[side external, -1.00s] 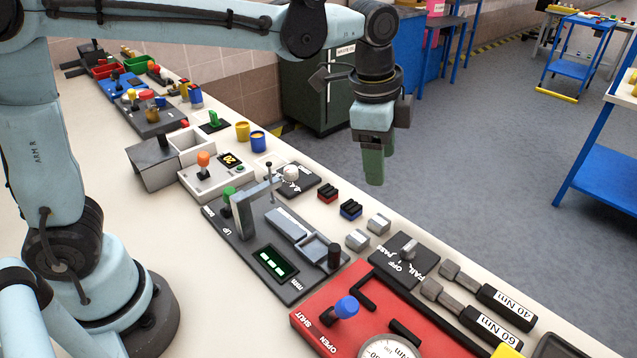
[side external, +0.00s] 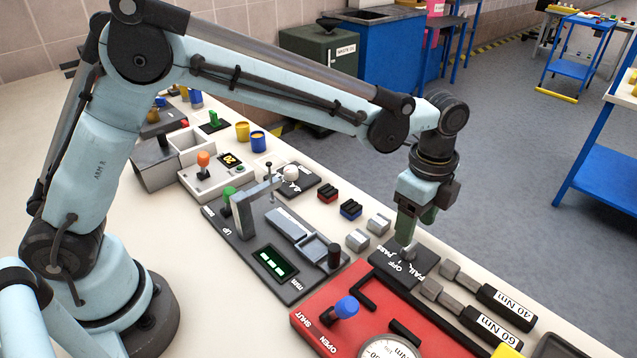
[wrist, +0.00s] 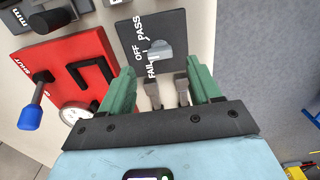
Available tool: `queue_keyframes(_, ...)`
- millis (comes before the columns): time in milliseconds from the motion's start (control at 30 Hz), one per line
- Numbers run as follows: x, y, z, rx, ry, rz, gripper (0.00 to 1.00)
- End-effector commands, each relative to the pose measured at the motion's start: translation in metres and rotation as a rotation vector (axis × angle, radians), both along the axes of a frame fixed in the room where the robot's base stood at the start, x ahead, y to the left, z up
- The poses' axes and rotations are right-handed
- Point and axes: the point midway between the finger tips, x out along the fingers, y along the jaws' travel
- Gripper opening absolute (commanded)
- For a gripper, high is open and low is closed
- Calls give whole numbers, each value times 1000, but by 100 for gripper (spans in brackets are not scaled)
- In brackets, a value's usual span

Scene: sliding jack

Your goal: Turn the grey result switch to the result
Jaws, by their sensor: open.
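The grey result switch (side external: 409,250) stands on a small dark panel (side external: 388,262) marked PASS, OFF and FAIL. In the wrist view the switch (wrist: 158,50) shows as a pale grey knob on the dark panel (wrist: 172,24), just beyond my fingertips. I cannot tell for certain which mark it points to. My gripper (side external: 415,228) points down close above the switch, its near finger partly overlapping it in the side view. In the wrist view my gripper (wrist: 160,68) has its green fingers wide apart, with nothing between their tips.
A red panel (side external: 325,342) with a blue-knobbed lever (side external: 346,307) and a gauge lies beside the switch panel. Torque wrenches marked 40 Nm (side external: 505,304) and 60 Nm (side external: 490,330) lie to its right. Grey blocks (side external: 378,223) sit behind it. A measuring panel (side external: 300,283) is to the left.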

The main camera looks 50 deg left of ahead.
Motion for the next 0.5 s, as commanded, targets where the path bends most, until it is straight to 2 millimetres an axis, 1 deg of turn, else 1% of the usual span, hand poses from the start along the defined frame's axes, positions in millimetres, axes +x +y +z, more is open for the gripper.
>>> queue_keyframes(33, 0, 0, -10, 0, 0, 1, 63)
queue_keyframes(200, 0, 0, -34, 0, 0, 1, 63)
queue_keyframes(333, 0, 0, -44, 0, 0, 1, 63)
queue_keyframes(500, 0, 0, -48, 0, 0, 1, 63)
